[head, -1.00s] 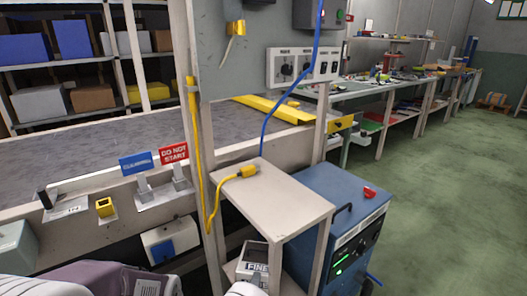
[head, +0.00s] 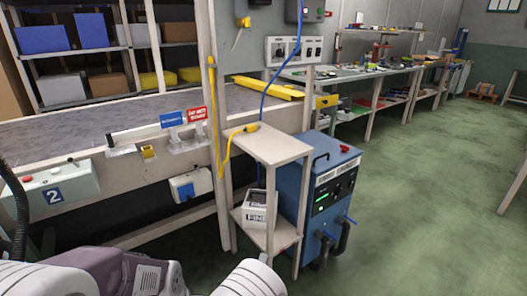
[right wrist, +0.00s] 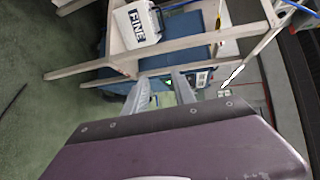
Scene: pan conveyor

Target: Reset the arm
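My right gripper (right wrist: 162,82) shows in the right wrist view. Its two grey fingers stand apart with nothing between them, in front of a blue cabinet (right wrist: 184,60). The purple wrist body fills the lower part of that view. In the head view, purple and white parts of my arm (head: 110,272) lie along the bottom edge, and the fingers cannot be made out there. My left gripper is not in view.
A small stand (head: 268,145) holds a yellow plug on top and a box marked FINE (head: 258,207) below. A blue cabinet (head: 325,190) stands beside it. The conveyor (head: 60,130) runs along the left. Green floor (head: 430,190) is open at the right.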

